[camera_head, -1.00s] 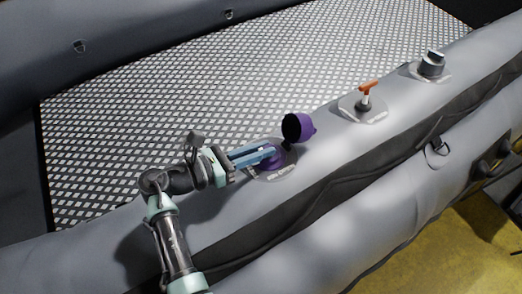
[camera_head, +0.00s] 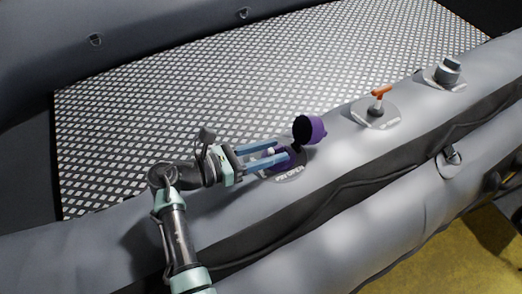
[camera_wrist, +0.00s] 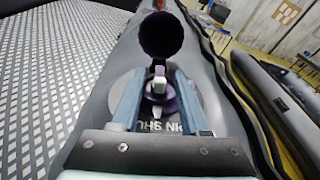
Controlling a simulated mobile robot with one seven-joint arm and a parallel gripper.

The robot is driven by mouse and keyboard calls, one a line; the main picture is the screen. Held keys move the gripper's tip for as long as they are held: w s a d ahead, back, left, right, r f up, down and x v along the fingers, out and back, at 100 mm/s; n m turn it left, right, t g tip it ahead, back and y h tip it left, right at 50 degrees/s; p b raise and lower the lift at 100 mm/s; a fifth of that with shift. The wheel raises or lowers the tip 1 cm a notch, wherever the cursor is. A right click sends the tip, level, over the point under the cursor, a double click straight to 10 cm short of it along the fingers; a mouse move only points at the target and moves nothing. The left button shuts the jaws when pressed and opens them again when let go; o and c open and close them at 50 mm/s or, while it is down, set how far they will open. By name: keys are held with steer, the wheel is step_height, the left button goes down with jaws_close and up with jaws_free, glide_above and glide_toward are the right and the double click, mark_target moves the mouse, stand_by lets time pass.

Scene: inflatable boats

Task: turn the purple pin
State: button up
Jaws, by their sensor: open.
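The purple valve (camera_head: 298,158) sits on a round grey patch on the boat's tube. Its open purple cap (camera_head: 311,130) stands tilted up behind it, and its dark hollow also shows in the wrist view (camera_wrist: 161,36). A pale pin (camera_wrist: 159,86) stands up in the middle of the purple valve in the wrist view. My gripper (camera_head: 281,150) is open, with its two blue fingers on either side of the valve's middle. In the wrist view the fingers (camera_wrist: 158,76) are apart from the pin, with a gap on each side. Part of the valve is hidden behind the fingers in the head view.
A valve with an orange T-handle (camera_head: 380,93) and a grey capped valve (camera_head: 448,72) stand farther along the tube. The patterned boat floor (camera_head: 200,105) lies clear beside the tube. A second grey boat (camera_wrist: 275,100) shows at right in the wrist view.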

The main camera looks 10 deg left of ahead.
steer(key=b+v, duration=0.2)
steer(key=v, duration=1.1)
steer(key=shift+f, duration=0.1)
